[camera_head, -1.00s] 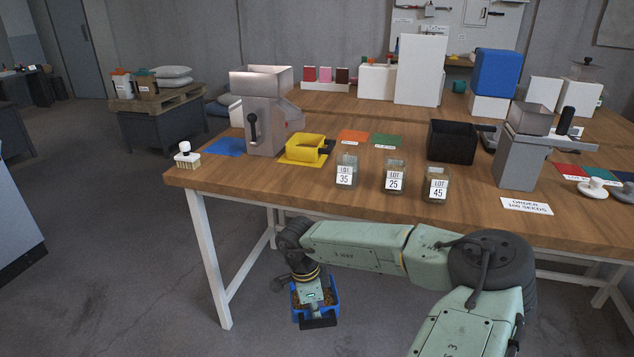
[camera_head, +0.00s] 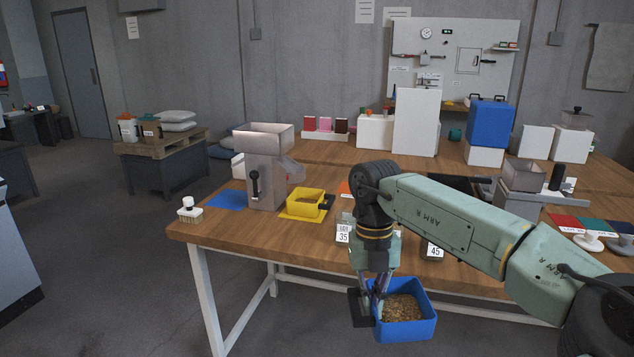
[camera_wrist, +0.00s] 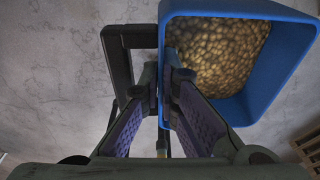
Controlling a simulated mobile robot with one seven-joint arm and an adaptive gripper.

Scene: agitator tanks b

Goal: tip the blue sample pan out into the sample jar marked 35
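The blue sample pan (camera_head: 425,327) is in the air in front of the table's front edge, roughly level and holding brown seeds (camera_head: 402,308). My gripper (camera_head: 376,300) is shut on the pan's side, near its dark handle (camera_head: 359,309). In the wrist view the fingers (camera_wrist: 166,95) close at the pan's wall, and the blue pan (camera_wrist: 240,112) with its seeds fills the upper right. The sample jar marked 35 (camera_head: 343,236) stands upright on the table behind my arm, partly hidden by it. Its contents are not clear.
The jar marked 45 (camera_head: 434,250) stands to the right, partly hidden by my arm; another jar between is mostly hidden. A yellow pan (camera_head: 304,205) and a metal hopper machine (camera_head: 264,170) stand left of jar 35. A brush (camera_head: 189,209) sits at the left corner.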

